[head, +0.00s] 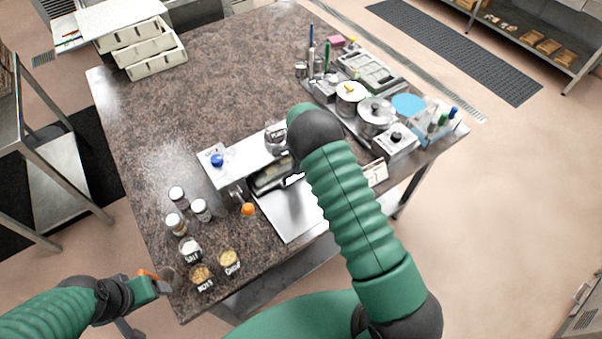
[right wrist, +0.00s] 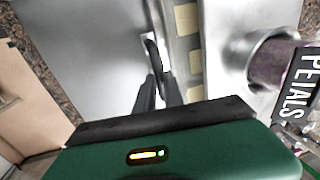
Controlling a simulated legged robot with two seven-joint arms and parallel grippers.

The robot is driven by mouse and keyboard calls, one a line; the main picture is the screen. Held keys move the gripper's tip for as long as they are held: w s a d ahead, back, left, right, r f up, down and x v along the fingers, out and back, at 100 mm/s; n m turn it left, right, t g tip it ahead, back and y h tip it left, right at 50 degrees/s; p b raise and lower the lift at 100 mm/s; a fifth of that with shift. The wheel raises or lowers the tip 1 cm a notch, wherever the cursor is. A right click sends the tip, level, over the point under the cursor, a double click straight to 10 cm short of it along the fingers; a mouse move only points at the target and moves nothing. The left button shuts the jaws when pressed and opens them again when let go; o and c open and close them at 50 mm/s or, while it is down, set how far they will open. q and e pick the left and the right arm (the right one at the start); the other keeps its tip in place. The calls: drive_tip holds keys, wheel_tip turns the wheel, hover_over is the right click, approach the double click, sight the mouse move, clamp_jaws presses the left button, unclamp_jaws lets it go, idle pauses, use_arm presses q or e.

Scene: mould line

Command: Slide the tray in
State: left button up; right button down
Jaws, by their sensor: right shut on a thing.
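A steel station with a flat top (head: 235,164) and a blue knob stands near the table's front edge. A narrow tray (head: 268,180) lies partly under this top, beside a bare steel plate (head: 290,215). In the right wrist view the tray (right wrist: 187,55) shows pale squares in a row, next to the plate (right wrist: 85,65). My right gripper (head: 293,180) is at the tray's near side; its dark fingers (right wrist: 158,85) are shut at the tray's edge, the exact grip partly hidden. My left gripper (head: 160,284) is beside the table's left front corner, its jaws unclear.
Several spice jars (head: 190,247) stand to the left. Pots (head: 375,115) and tools crowd the right. White bins (head: 150,50) stand at the far left. The table's middle back is clear.

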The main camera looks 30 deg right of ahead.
drive_tip(key=shift+w+a, duration=0.1)
drive_tip(key=shift+w, duration=0.35)
use_arm(q)
drive_tip(key=shift+f, duration=0.1)
use_arm(e)
drive_tip(key=shift+r, duration=0.1)
drive_tip(key=c, duration=1.6)
unclamp_jaws()
drive_tip(key=shift+w, duration=0.15)
use_arm(q)
drive_tip(key=shift+w+f, duration=0.1)
drive_tip(key=shift+w, duration=0.25)
use_arm(e)
drive_tip(key=shift+o, duration=0.7)
drive_tip(key=shift+w, duration=0.1)
